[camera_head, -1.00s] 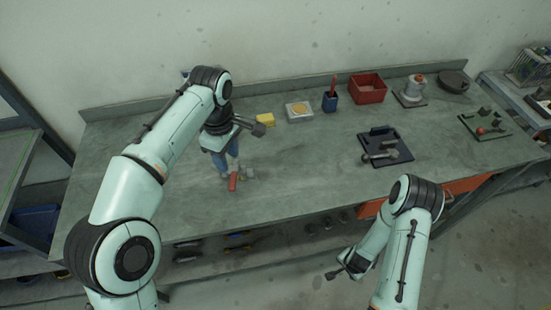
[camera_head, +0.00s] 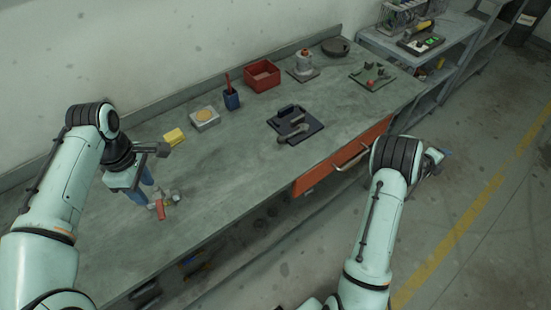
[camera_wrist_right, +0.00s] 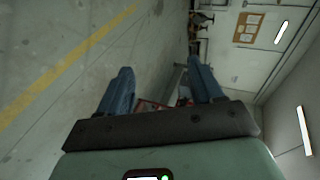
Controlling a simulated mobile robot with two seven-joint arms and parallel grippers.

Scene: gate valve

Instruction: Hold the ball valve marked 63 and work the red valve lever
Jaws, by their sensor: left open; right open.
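A small pale metal valve (camera_head: 170,199) with a red lever (camera_head: 160,209) lies on the workbench at the left in the head view. Any number on it is too small to read. My left gripper (camera_head: 145,193) is open and points down right beside the valve, its blue fingers partly covering that area. I cannot tell whether the fingers touch or straddle it. My right gripper (camera_head: 438,156) is out past the bench's front edge at the right, mostly behind its own wrist. In the right wrist view its blue fingers (camera_wrist_right: 158,80) are apart with nothing between them.
The grey-green bench (camera_head: 220,170) has bare room around the valve. Behind are a yellow block (camera_head: 174,136), a blue cup (camera_head: 232,99) and a red bin (camera_head: 262,75). A dark tray with a grey part (camera_head: 295,124) lies mid-bench. An orange drawer (camera_head: 340,157) is in the front.

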